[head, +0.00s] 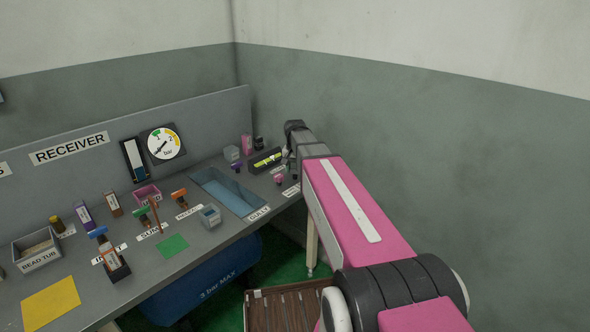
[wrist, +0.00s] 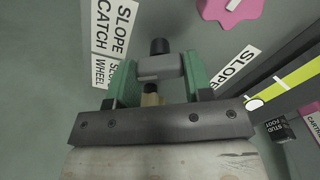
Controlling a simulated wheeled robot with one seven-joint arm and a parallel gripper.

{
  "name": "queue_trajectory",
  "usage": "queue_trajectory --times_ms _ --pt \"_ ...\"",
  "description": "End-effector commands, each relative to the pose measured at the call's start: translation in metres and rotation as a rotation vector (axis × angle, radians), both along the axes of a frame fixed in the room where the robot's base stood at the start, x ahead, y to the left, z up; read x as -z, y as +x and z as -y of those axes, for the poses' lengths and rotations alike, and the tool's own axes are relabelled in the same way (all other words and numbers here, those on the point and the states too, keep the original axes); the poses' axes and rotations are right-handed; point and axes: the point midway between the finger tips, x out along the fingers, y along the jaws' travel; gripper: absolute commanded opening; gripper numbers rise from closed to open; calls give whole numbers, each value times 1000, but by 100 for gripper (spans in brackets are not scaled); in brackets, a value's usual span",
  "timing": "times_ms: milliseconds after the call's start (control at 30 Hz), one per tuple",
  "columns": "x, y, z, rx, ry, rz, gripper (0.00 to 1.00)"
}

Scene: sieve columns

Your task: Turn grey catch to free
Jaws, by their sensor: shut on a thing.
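The grey catch (wrist: 158,67) is a short grey bar in the wrist view, with a black round end (wrist: 160,46) beyond it and a tan piece (wrist: 152,95) on the near side. My gripper (wrist: 160,72) has its two green fingers on either side of the bar, shut on it. The "SLOPE CATCH" label (wrist: 113,30) lies to its left. In the head view my arm's wrist hides the fingers and the catch. The wrist view does not show clearly whether the catch is locked or free.
A pink wheel (wrist: 228,8) and a yellow level strip (wrist: 285,88) are close on the right in the wrist view. A blue gully (head: 228,190) and several small items lie along the bench. Walls stand close behind and to the right.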

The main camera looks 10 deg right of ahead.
Motion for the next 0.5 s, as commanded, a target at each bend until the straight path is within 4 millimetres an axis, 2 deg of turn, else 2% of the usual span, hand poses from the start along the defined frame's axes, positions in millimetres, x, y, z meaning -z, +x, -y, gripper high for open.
queue_trajectory --times_ms 500 --pt "-1 0 0 -489 1 0 23"
